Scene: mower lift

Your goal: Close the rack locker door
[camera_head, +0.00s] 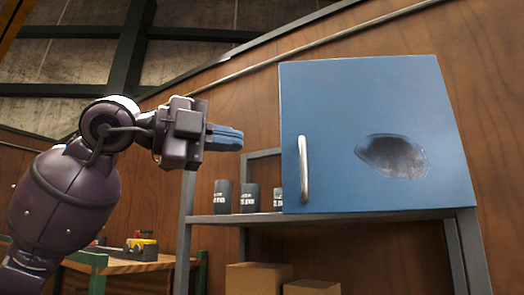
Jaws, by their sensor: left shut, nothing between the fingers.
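The blue rack locker (350,110) stands on the upper shelf of a grey metal rack. Its front door lies flat across the front, and I cannot tell whether a small gap is left at its edge. The silver bar handle (303,168) is upright at the door's lower left, and a dark worn patch (393,156) marks the door. My left gripper (240,140) is shut and empty, to the left of the locker and apart from the door and handle, pointing right. My right gripper is not in view.
The rack shelf (235,219) holds several dark cans (249,197) left of the locker. Cardboard boxes (258,278) sit below. A workbench (150,264) with a yellow and red tool (141,243) stands at the lower left.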

